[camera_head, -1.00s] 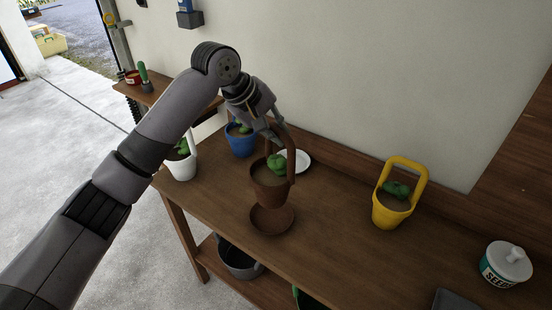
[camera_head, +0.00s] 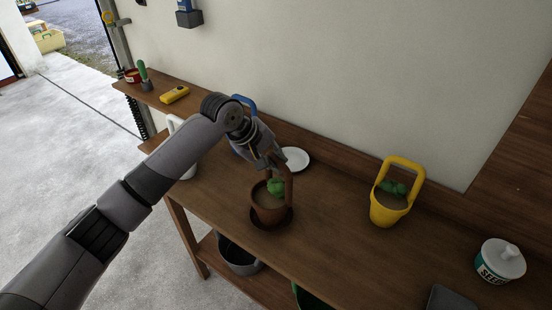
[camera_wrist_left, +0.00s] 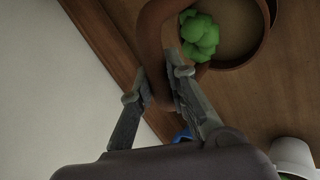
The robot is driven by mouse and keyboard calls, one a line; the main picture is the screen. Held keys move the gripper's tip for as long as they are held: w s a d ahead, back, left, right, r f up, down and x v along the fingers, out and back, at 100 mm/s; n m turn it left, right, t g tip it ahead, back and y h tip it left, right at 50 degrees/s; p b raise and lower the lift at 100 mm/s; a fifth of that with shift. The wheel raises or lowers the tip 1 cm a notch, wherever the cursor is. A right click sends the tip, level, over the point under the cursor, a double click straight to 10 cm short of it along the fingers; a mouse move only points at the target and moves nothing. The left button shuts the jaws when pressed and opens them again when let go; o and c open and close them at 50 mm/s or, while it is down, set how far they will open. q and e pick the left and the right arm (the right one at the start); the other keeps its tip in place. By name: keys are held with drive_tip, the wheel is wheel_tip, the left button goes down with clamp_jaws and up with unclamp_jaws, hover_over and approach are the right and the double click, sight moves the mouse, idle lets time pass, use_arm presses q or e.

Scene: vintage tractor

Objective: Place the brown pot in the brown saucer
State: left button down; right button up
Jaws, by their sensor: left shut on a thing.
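The brown pot (camera_head: 268,208) has a tall looped handle and a green plant (camera_head: 276,186). It stands upright at the brown saucer (camera_head: 285,222), whose rim shows around the pot's base. I cannot tell whether the pot's base touches the saucer. My left gripper (camera_head: 279,166) is shut on the pot's handle from above. In the left wrist view the gripper's fingers (camera_wrist_left: 160,92) are around the brown handle (camera_wrist_left: 150,38), with the green plant (camera_wrist_left: 200,36) beside it. My right gripper is not in view.
A white saucer (camera_head: 295,158) lies behind the pot. A yellow pot (camera_head: 388,208) and a seed tin (camera_head: 499,262) stand to the right. Blue and white pots are partly hidden behind my left arm. The table (camera_head: 335,225) is clear between the brown and yellow pots.

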use_arm(q)
drive_tip(key=c, duration=2)
unclamp_jaws()
drive_tip(key=shift+f, duration=0.1)
drive_tip(key=o, duration=0.4)
drive_tip(key=shift+c, duration=0.2)
drive_tip(key=shift+o, duration=0.4)
drive_tip(key=b+v, duration=0.2)
drive_tip(key=v, duration=1)
